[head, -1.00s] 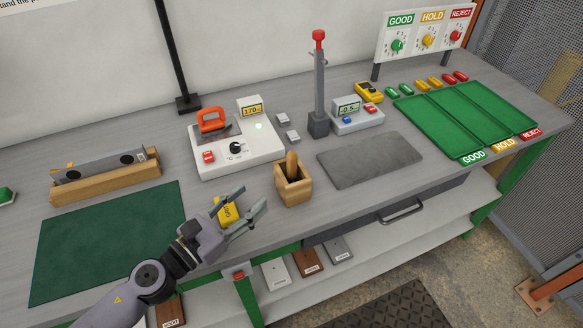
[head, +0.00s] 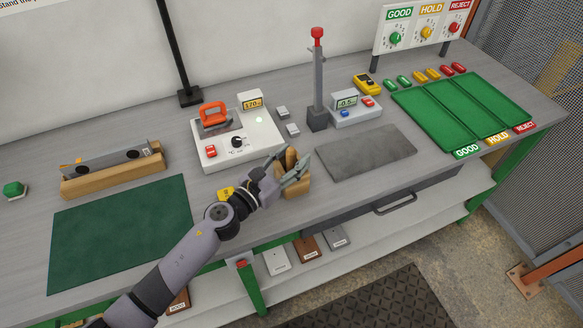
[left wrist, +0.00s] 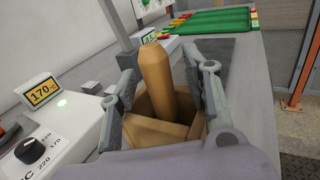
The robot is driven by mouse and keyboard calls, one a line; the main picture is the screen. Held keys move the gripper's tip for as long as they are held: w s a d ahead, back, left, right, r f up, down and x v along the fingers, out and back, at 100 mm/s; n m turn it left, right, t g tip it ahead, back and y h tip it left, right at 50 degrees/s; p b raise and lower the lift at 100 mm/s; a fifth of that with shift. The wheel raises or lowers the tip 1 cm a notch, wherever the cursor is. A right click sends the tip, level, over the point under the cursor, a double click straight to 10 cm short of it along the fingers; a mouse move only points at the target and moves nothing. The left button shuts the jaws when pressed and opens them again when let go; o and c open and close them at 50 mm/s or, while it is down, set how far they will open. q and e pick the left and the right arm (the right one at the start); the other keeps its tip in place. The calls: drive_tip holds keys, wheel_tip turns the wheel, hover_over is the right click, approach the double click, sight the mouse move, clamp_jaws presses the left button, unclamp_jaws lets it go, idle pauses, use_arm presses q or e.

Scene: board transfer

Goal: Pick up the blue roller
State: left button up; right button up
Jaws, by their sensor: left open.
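No blue surface of a roller shows in these views. A tan wooden handle (head: 291,157) stands upright in a square wooden holder (head: 301,189), and its lower end is hidden inside. In the left wrist view the handle (left wrist: 158,82) rises from the holder (left wrist: 165,137). My left gripper (head: 284,172) is open and empty at the holder. Its fingers lie to either side of the handle in the left wrist view, with gaps between. Whether they touch the holder is unclear. My right gripper is not in view.
A white hot-plate unit (head: 238,150) with an orange-handled tool stands behind left of the holder. A grey mat (head: 366,155) lies to the right, with a grey post (head: 318,90) behind it. A green mat (head: 120,232) lies at left; green trays (head: 465,110) sit far right.

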use_arm(q)
clamp_jaws()
idle(0.7)
